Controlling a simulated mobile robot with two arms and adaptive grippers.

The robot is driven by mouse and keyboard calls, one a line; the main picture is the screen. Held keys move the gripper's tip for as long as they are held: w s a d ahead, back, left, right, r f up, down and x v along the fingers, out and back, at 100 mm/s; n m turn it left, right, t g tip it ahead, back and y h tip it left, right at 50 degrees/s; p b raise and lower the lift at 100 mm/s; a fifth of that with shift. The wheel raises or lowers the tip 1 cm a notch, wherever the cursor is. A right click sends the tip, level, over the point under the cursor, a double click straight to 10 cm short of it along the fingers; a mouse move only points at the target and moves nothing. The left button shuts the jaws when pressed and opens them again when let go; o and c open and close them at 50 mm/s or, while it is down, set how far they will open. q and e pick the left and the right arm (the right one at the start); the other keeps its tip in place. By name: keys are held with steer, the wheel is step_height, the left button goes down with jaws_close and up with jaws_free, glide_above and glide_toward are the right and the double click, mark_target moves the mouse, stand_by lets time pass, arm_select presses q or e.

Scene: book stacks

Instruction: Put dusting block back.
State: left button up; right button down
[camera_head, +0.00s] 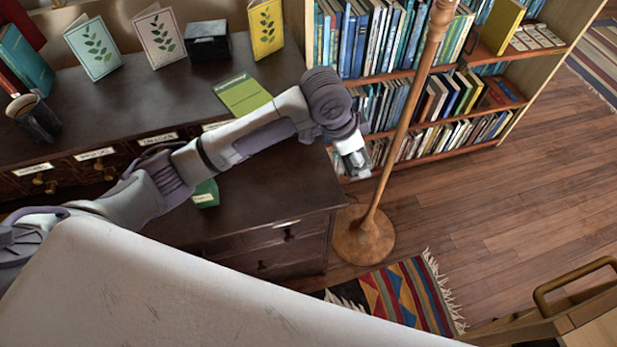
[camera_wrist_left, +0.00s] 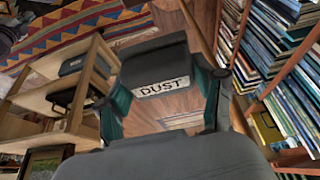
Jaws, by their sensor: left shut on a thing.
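The dusting block is a dark grey block with a pale label reading "DUST" (camera_wrist_left: 162,88), seen close up in the left wrist view. My left gripper (camera_wrist_left: 163,95) is shut on it, with a finger on each side. In the head view, my left arm reaches across the dark cabinet and my left gripper (camera_head: 355,163) is held past the cabinet's right end, by the bookshelf and left of the wooden pole. The block is hard to make out there. My right gripper is in neither view.
A wooden pole on a round base (camera_head: 363,236) stands close to my left gripper. The bookshelf (camera_head: 400,75) behind is full of books. The dark cabinet (camera_head: 290,170) carries cards, a dark box (camera_head: 207,41), a mug (camera_head: 34,118) and a green booklet (camera_head: 243,94). Open floor lies right.

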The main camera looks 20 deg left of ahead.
arm_select(q)
steer(key=a+f, duration=0.2)
steer(key=a, duration=0.1)
steer(key=a+f, duration=0.2)
steer(key=a, duration=0.2)
steer(key=a+f, duration=0.2)
steer(key=a, duration=0.1)
steer(key=shift+s+a+p, duration=0.1)
steer(key=shift+a+p, duration=0.2)
steer(key=shift+p, duration=0.1)
steer(key=shift+f, duration=2.05)
steer(key=shift+f, duration=0.1)
steer(key=o, duration=1.1)
steer(key=shift+o, duration=0.2)
steer(key=shift+a+r, duration=0.15)
steer(key=shift+r, duration=0.35)
steer(key=v, duration=1.1)
steer(key=shift+s, duration=0.15)
